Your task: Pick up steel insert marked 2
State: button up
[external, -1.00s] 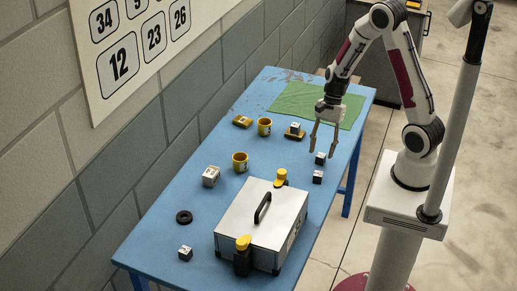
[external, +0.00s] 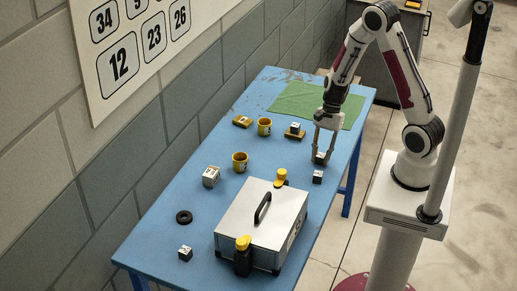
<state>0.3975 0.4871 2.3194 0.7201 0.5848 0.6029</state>
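Several small dark steel cubes with pale marked tops are on the blue table (external: 190,215); I cannot read their numbers surely. One cube (external: 320,158) is at the right edge, between the fingertips of my gripper (external: 322,159). The fingers point down beside it; I cannot tell whether they touch it. A second cube (external: 317,177) stands just nearer the camera. Another cube (external: 185,253) is at the near left.
A silver case (external: 250,222) with a black handle fills the near right, with yellow-topped items beside it.

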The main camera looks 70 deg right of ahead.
aim_at(319, 157)
grip_shut()
jog(key=shift+r, duration=0.2)
jog(key=shift+d+r, duration=0.1)
jog(key=shift+r, duration=1.55)
jog(key=d, duration=0.6)
jog(key=s+d, duration=0.1)
jog(key=d, duration=1)
jog(key=shift+s+d+f, duration=0.1)
jog(key=shift+s+d, duration=0.15)
jog(key=shift+d, duration=0.15)
